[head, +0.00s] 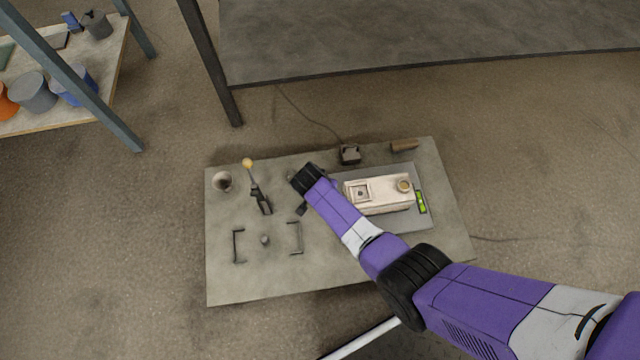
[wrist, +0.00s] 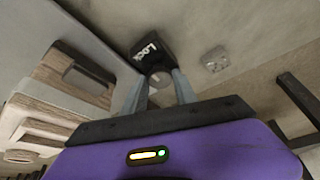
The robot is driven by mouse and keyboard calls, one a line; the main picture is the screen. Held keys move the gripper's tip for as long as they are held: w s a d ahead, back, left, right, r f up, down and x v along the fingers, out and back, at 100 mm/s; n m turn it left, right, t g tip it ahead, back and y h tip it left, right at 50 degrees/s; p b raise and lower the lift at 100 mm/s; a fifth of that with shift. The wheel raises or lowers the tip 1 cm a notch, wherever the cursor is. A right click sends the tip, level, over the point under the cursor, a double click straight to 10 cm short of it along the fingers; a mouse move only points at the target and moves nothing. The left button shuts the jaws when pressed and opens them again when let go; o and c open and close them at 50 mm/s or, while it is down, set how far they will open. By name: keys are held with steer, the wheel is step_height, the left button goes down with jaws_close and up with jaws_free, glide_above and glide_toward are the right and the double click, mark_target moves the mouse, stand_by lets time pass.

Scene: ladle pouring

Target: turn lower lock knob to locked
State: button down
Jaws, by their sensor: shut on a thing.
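In the wrist view, a black plate marked "LOCK" (wrist: 152,48) lies on the work surface just beyond my fingertips. A small grey knob (wrist: 160,77) sits at its near edge. My gripper (wrist: 160,82) has one finger on each side of this knob and is shut on it. The exact turn angle of the knob is hard to read. In the head view, my gripper (head: 302,190) is low over the middle of the board, and the knob is hidden there. A dark tab (head: 301,209) shows just below my wrist; I cannot tell if it is the lock plate.
The grey board (head: 225,285) also holds a pale mould block (head: 378,208) on a plate at right, a lever with a yellow knob (head: 258,195), a cup (head: 222,181) and two brackets (head: 238,246). The board's front left is mostly bare.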

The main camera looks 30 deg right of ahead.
steer(key=c, duration=1)
jaws_free()
steer(key=p+v, duration=0.5)
steer(key=v, duration=0.2)
steer(key=shift+s+r, duration=0.2)
steer(key=shift+r, duration=0.15)
steer(key=shift+a, duration=0.1)
